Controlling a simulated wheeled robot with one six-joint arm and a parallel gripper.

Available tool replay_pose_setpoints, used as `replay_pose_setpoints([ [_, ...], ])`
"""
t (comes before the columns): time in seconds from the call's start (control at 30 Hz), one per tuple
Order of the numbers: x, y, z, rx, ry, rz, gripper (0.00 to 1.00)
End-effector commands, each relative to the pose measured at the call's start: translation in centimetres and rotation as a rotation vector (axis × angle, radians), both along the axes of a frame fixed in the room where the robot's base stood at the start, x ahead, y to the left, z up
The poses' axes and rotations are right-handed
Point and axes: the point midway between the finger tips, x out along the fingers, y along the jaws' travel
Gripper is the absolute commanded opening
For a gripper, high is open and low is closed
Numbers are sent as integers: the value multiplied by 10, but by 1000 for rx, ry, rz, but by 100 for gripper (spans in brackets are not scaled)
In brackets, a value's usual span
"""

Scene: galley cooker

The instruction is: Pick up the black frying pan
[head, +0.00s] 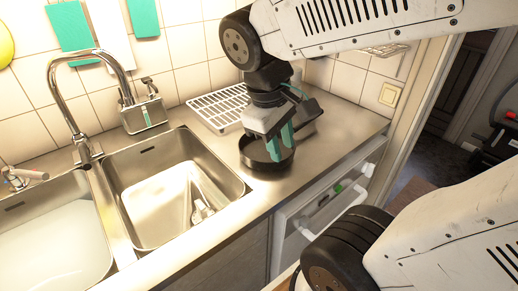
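The black frying pan (254,161) sits on the steel worktop to the right of the sinks, in front of the wire rack. My gripper (281,143) points down over the right part of the pan, and its teal fingers overlap the pan in the picture. Two teal fingers show close together; I cannot tell whether they are open or shut, or whether they touch the pan. The gripper covers part of the pan, and I cannot make out its handle.
A wire rack (217,107) stands behind the pan near the tiled wall. The sink (152,160) with a curved tap (70,62) is to the left. A caddy (144,117) stands behind the sink. The worktop (345,125) is clear on the right.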

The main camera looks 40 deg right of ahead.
Motion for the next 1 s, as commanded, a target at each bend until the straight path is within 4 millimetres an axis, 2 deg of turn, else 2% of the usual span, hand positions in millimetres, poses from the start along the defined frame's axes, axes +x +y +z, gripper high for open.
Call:
replay_pose_setpoints([
  [0.33, 112, -31, -39, -421, 425, 558, 29],
  [0.5, 172, -32, -70, -600, 622, 824, 29],
  [0.6, 200, -29, -89, -680, 714, 950, 29],
  [0.7, 220, -25, -103, -741, 780, 1044, 29],
  [0.8, 232, -23, -113, -776, 818, 1099, 29],
  [1.0, 238, -35, -123, -794, 841, 1125, 29],
])
